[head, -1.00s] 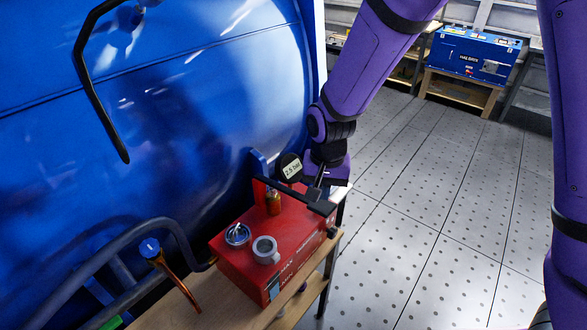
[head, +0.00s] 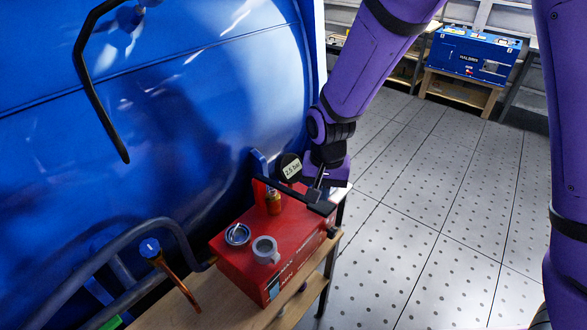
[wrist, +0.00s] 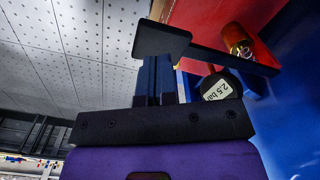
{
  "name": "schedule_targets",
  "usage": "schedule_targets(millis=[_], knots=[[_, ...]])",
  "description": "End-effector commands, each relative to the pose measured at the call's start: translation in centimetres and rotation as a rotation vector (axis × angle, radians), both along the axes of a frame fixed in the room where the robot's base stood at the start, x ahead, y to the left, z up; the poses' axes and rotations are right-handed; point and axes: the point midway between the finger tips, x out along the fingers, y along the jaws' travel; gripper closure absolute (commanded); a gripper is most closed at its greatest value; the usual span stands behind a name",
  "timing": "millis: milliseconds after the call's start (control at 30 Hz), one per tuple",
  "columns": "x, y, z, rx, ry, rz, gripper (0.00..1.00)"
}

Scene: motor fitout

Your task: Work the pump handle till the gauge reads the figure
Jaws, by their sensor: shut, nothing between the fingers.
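The red pump box (head: 247,262) stands on a wooden bench beside the big blue tank. Its dark pump handle (head: 285,192) runs across the top and ends in a black grip block (head: 321,207). A black disc with a "2.5 bar" label (head: 292,171) stands behind the handle; the label also shows in the wrist view (wrist: 218,91). My gripper (head: 317,190) is shut and empty, its fingertips at the handle's grip end. In the wrist view the fingers (wrist: 156,78) point at the grip block (wrist: 162,40); contact is unclear. No gauge reading is legible.
A brass fitting (head: 273,202), a ringed metal cap (head: 237,234) and a grey round fitting (head: 265,249) sit on the box. A blue-topped copper pipe (head: 170,272) and grey hose (head: 165,222) lie left. The perforated floor (head: 410,210) is clear at right.

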Motion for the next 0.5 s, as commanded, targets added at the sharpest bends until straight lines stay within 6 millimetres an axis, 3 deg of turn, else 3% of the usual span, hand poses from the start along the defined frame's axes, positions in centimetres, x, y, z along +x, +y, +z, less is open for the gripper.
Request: schedule_targets(millis=[500], knots=[[0.3, 0.4, -4.9, -0.002, 0.002, -0.001, 1.0]])
